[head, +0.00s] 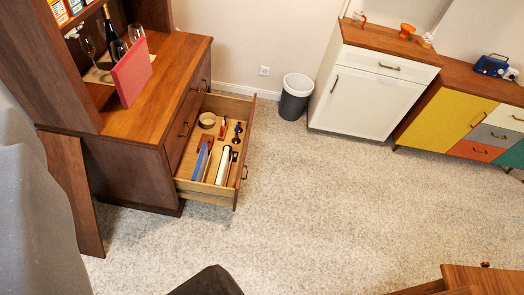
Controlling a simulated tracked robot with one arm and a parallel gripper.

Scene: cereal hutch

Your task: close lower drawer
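The lower drawer (229,189) of the brown wooden hutch (165,85) is pulled out over the carpet, to the right of the hutch body. Its front panel with a dark handle (245,172) faces right. Inside lie a round tan item (207,120), a blue-sided flat item (201,163), a pale upright-looking item (223,168) and several small dark and red items. The drawer front above it, with dark handles (184,130), is shut. My gripper is not in view.
A grey bin (295,97) stands beyond the drawer by the wall. A white cabinet (365,90) and a coloured sideboard (455,120) stand at the right. A dark rounded shape (207,283) and a wooden piece (490,281) edge the bottom. Carpet right of the drawer is clear.

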